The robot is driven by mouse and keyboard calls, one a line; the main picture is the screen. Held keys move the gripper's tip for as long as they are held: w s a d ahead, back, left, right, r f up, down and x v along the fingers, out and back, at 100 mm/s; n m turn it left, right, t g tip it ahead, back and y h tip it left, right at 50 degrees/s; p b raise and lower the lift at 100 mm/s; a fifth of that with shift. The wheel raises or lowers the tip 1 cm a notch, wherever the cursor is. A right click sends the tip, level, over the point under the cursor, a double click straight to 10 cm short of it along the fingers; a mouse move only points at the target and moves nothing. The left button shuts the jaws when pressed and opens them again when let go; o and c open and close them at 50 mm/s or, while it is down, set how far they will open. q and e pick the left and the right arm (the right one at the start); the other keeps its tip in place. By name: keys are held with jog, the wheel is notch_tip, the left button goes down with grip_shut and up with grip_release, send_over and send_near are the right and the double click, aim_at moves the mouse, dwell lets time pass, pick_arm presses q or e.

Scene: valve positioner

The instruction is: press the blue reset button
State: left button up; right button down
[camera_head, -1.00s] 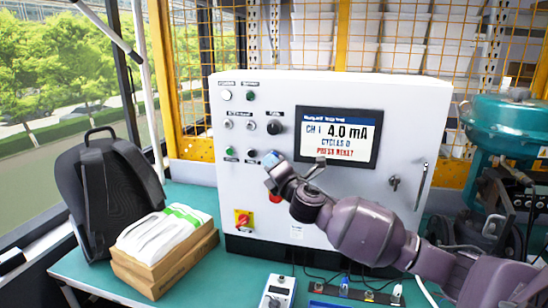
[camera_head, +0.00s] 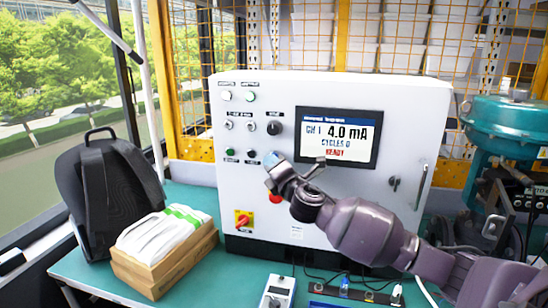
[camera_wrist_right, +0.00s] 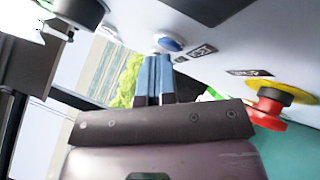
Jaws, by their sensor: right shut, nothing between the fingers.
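A white control cabinet (camera_head: 350,200) stands on the green bench. The blue reset button (camera_head: 270,158) is on its front, partly hidden by my right gripper in the head view. It also shows in the right wrist view (camera_wrist_right: 170,44), just beyond the fingertips. My right gripper (camera_head: 272,182) is shut and empty, its blue fingers (camera_wrist_right: 153,75) together and very close to the button. I cannot tell whether they touch it. My left gripper is not in view.
A red emergency button (camera_wrist_right: 268,108) on a yellow base is close to the right gripper. A black selector knob (camera_head: 274,127) and a red-yellow switch (camera_head: 243,219) are on the panel. A backpack (camera_head: 105,190) and boxes (camera_head: 165,265) stand left; a teal valve actuator (camera_head: 510,125) stands right.

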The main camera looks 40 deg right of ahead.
jog(key=shift+s+a+p, duration=0.3)
jog(key=shift+s+a, duration=0.15)
jog(key=shift+a, duration=0.05)
jog(key=shift+a, duration=0.1)
jog(key=s+a+p, duration=0.2)
jog(key=s+a, duration=0.1)
jog(key=shift+s+a, duration=0.15)
jog(key=shift+a, duration=0.15)
dwell(0.3)
dwell(0.5)
